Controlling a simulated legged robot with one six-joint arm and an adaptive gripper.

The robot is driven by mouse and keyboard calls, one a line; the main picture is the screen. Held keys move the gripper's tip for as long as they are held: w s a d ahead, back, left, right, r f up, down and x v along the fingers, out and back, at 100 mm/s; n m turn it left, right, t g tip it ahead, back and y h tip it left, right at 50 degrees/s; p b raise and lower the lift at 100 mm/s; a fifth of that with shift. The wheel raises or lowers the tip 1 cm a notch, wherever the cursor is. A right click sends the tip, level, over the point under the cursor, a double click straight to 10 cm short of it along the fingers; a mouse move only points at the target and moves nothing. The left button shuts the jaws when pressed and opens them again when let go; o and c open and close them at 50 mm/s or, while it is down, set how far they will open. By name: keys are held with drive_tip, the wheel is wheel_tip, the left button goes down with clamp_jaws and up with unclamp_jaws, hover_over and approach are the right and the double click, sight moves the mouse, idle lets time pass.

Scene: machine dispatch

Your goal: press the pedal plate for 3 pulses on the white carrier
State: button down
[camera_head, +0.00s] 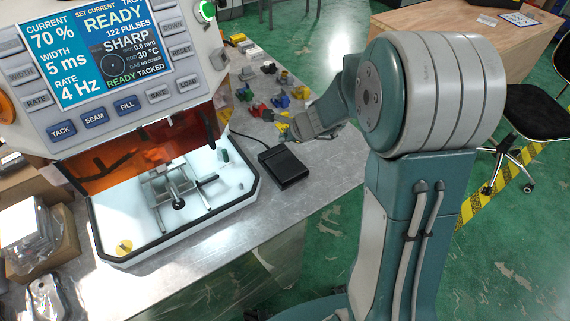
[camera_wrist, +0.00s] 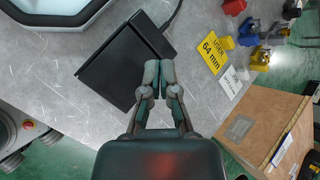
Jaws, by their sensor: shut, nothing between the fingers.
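The black pedal plate (camera_head: 284,166) lies on the metal table, right of the machine. In the wrist view the pedal (camera_wrist: 112,62) fills the upper left, its cable running off the top. My gripper (camera_wrist: 159,72) is shut and empty, its tips overlapping the pedal's right part; whether they touch it I cannot tell. In the head view my gripper (camera_head: 290,133) is beyond the pedal, partly hidden by my arm. The machine's lit white bed (camera_head: 232,190) holds a metal fixture (camera_head: 175,188). I cannot tell which part is the white carrier.
The machine display (camera_head: 95,45) reads READY, 122 PULSES, 70 %, 5 ms, 4 Hz, SHARP. A green lamp (camera_head: 208,10) is lit. Several coloured small parts (camera_head: 262,105) and a yellow 64 mm label (camera_wrist: 213,52) lie on the table. A wooden crate (camera_wrist: 268,128) stands beyond the table.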

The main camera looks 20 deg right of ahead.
sight(284, 163)
drive_tip(key=shift+s+d+f, duration=0.1)
drive_tip(key=shift+s+f, duration=0.1)
drive_tip(key=shift+f, duration=1.65)
drive_tip(key=shift+s+d+f, duration=0.1)
drive_tip(key=shift+s+f, duration=0.05)
drive_tip(key=shift+f, duration=1.65)
drive_tip(key=shift+s+f, duration=0.1)
drive_tip(key=shift+f, duration=0.25)
drive_tip(key=shift+s+f, duration=0.1)
drive_tip(key=shift+f, duration=0.55)
drive_tip(key=shift+r, duration=1.1)
drive_tip(key=shift+w+a+r, duration=0.1)
drive_tip(key=shift+w+r, duration=0.1)
drive_tip(key=shift+r, duration=1)
drive_tip(key=shift+w+r, duration=0.2)
drive_tip(key=shift+r, duration=1.1)
